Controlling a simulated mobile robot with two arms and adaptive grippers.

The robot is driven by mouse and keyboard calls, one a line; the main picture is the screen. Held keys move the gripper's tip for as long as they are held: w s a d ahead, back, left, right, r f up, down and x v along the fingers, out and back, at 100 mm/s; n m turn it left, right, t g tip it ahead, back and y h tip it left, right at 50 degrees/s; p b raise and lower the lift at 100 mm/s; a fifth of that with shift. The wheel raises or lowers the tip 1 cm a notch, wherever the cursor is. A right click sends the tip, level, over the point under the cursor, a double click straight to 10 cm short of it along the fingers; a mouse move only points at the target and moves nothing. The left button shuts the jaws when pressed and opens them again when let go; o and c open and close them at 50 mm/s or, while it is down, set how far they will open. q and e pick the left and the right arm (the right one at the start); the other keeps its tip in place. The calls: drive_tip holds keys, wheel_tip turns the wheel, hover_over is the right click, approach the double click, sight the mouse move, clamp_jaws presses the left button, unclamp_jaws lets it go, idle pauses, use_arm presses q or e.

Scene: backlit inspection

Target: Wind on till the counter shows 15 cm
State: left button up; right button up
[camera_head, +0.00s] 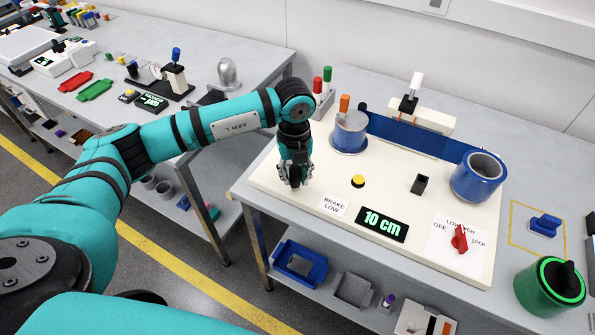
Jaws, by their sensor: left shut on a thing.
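A cream winding panel (305,202) lies on the grey table. Its counter (382,223) reads 10 cm in green. A blue band (420,134) runs from the left reel (350,140), which has an orange upright handle (345,104), to the blue right reel (478,178). A red selector (459,239) sits on a label with OFF, LOW, HIGH and LOCK; its exact setting is hard to read. My left gripper (294,181) points down at the panel's left side, beside the BRAKE LOW label (334,205). It is shut on a small part that its fingers hide. My right gripper is out of view.
A yellow button (358,181) and a black block (420,184) stand on the panel. A white-topped lever (416,84) rises behind the band. A green-ringed drum (548,287) and a blue part (544,225) are at the right. Red and green posts (323,82) stand at the back left.

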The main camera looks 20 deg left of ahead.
use_arm(q)
drive_tip(key=shift+a, duration=0.1)
drive_tip(key=shift+s+a, duration=0.35)
drive_tip(key=shift+a, duration=0.3)
drive_tip(key=shift+s+a, duration=0.3)
drive_tip(key=shift+a, duration=0.5)
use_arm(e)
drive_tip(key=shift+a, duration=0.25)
use_arm(q)
drive_tip(key=shift+s+a, duration=0.1)
drive_tip(key=shift+a, duration=1.35)
drive_tip(key=o, duration=1.1)
drive_tip(key=shift+d, duration=0.1)
drive_tip(key=shift+c, duration=0.2)
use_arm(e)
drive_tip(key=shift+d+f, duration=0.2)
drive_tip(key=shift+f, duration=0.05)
